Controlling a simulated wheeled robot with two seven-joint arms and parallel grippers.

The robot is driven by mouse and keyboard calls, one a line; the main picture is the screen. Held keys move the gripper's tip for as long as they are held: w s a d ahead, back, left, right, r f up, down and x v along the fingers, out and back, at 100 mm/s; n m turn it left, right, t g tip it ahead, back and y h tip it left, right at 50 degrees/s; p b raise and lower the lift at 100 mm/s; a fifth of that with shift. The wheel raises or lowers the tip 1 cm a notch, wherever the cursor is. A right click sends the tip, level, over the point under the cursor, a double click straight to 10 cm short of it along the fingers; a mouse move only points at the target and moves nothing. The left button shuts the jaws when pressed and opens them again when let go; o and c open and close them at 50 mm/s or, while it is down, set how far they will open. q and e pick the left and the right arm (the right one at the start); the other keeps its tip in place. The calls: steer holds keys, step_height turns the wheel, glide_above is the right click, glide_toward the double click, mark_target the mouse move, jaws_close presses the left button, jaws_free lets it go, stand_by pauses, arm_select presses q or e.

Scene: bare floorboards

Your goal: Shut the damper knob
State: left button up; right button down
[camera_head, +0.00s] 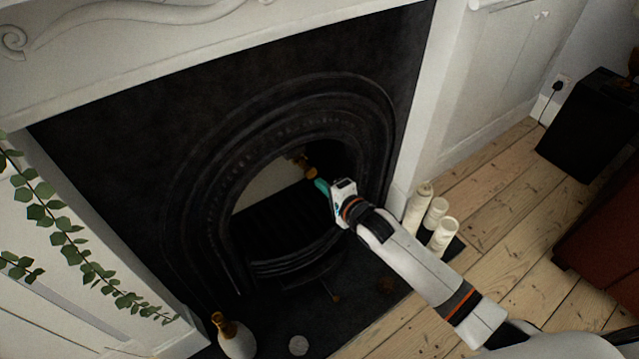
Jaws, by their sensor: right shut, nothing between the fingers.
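The fireplace (150,180) is a black arched surround with a dark opening and a grate low inside. A small brass-coloured damper knob (311,173) shows in the upper right part of the opening. My right gripper (322,187) reaches in from the lower right, its teal fingertips shut and right beside the knob. Whether they touch it I cannot tell. Nothing shows between the fingers. My left gripper is out of view.
Several cream candles (437,213) stand on the floor right of the hearth, close under my right arm. A white vase (236,340) with a brass neck stands at the hearth's front left. A leafy plant (60,225) hangs at left. A black box (590,120) stands at far right.

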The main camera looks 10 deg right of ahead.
mark_target(312, 171)
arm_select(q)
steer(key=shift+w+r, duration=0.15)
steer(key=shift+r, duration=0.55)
arm_select(e)
steer(key=shift+w+a, duration=0.35)
steer(key=shift+w, duration=0.5)
